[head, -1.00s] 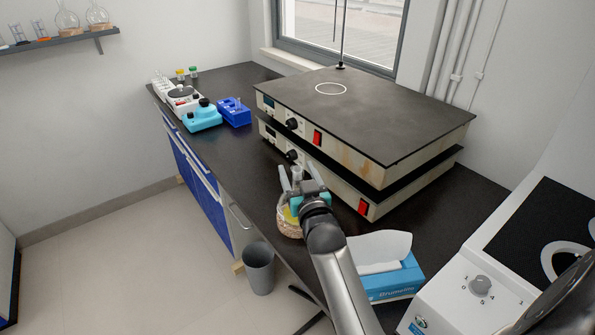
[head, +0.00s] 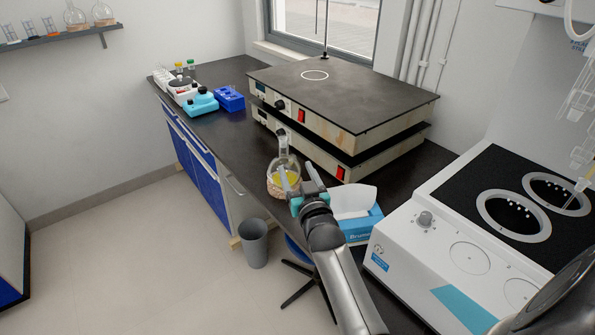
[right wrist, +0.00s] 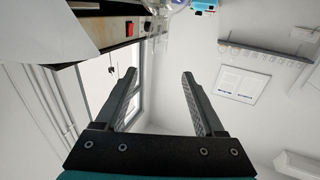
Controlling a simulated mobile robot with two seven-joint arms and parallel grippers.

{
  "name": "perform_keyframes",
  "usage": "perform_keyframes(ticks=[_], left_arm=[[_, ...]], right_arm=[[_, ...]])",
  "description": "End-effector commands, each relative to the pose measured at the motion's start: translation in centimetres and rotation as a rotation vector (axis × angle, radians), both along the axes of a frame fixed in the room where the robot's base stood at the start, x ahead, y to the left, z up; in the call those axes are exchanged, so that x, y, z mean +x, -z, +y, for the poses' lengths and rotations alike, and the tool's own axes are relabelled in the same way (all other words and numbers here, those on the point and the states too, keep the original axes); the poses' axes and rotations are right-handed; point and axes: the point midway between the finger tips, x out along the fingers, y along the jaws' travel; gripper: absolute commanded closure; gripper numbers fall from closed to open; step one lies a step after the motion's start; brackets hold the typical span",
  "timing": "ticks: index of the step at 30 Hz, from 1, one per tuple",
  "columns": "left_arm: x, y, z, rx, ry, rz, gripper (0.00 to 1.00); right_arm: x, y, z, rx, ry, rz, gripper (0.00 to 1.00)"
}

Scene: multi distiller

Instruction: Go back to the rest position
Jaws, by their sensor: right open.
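My right gripper (head: 297,176) is open in the head view, with its fingers pointing away from me. It stands in front of a round-bottom flask (head: 282,150) with yellow liquid, near the front edge of the counter (head: 262,142). The flask stands upright on a woven ring, partly hidden behind a finger. In the right wrist view, the gripper (right wrist: 158,80) has its fingers wide apart with nothing between them. My left gripper is not in view.
Stacked hot plates (head: 345,92) stand behind the flask. A tissue box (head: 362,228) is right of the gripper, and a white heating unit (head: 425,255) further right. A grey bin (head: 254,245) stands on the floor. Open floor lies to the left.

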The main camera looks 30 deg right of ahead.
Motion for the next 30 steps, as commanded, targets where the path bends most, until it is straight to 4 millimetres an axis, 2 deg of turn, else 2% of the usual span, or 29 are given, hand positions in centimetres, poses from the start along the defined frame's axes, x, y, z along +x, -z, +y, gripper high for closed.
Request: perform_keyframes(ticks=[22, 26, 30], left_arm=[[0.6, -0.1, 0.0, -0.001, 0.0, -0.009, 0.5], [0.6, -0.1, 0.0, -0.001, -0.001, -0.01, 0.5], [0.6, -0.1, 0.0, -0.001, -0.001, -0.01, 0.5]], right_arm=[[-0.3, 0.4, 0.2, 0.0, -0.006, 0.022, 0.29], [-1.7, 1.9, 1.3, 0.002, -0.03, 0.124, 0.29], [-5.0, 4.6, 3.7, 0.01, -0.078, 0.316, 0.29]])
